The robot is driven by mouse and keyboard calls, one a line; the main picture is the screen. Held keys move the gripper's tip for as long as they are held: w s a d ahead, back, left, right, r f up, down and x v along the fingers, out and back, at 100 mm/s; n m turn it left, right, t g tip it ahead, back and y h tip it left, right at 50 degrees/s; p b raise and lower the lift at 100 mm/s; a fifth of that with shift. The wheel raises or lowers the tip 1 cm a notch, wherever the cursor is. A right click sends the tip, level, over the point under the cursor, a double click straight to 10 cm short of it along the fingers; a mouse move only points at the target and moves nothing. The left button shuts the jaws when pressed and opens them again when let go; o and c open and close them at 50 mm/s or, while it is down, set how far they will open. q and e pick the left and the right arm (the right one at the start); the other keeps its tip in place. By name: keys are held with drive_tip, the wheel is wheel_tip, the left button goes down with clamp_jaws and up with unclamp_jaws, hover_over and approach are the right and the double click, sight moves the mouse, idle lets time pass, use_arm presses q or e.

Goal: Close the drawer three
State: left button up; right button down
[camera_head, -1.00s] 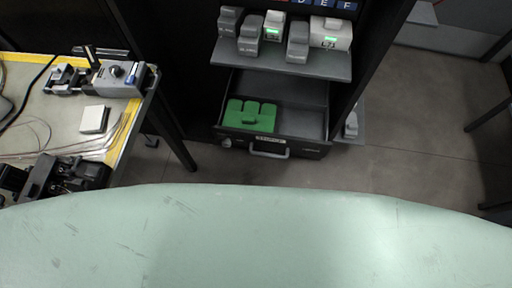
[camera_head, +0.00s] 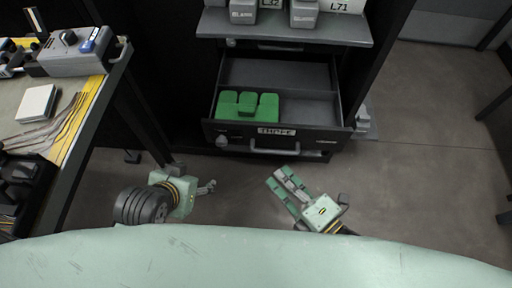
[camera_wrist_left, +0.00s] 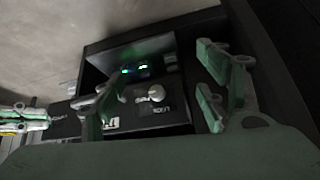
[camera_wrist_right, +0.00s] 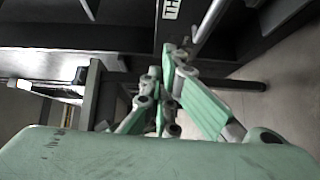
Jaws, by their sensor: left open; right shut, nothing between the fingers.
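The drawer labelled THREE (camera_head: 275,132) stands pulled open under the shelf in the head view, with a green block-like item (camera_head: 247,104) at its left inside. Its front has a knob at the left and a grey handle (camera_head: 274,150) in the middle. My left gripper (camera_head: 210,187) is low in front of the drawer's left side, open and apart from it. In the left wrist view the knob (camera_wrist_left: 156,95) shows between its fingers. My right gripper (camera_head: 280,178) is shut and empty, just in front of the drawer below the handle; in the right wrist view its fingertips (camera_wrist_right: 168,50) are near the label.
A shelf (camera_head: 285,27) with several grey devices is above the drawer. A workbench (camera_head: 85,110) with tools and a white box (camera_head: 37,103) stands at the left. The floor (camera_head: 430,150) to the right is clear.

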use_arm(q)
drive_tip(key=w+d+r+t+b, duration=0.1)
drive_tip(key=w+r+t, duration=0.1)
drive_tip(key=w+r, duration=0.2)
drive_tip(key=shift+w+d+t+h, duration=0.3)
drive_tip(key=shift+t+h, duration=0.1)
use_arm(e)
drive_tip(key=w+d+x, duration=0.1)
drive_tip(key=x, duration=1.2)
drive_tip(key=shift+w+d+r+n, duration=0.2)
drive_tip(key=shift+r+n, duration=0.2)
drive_tip(key=shift+r, duration=0.05)
drive_tip(key=shift+w, duration=0.15)
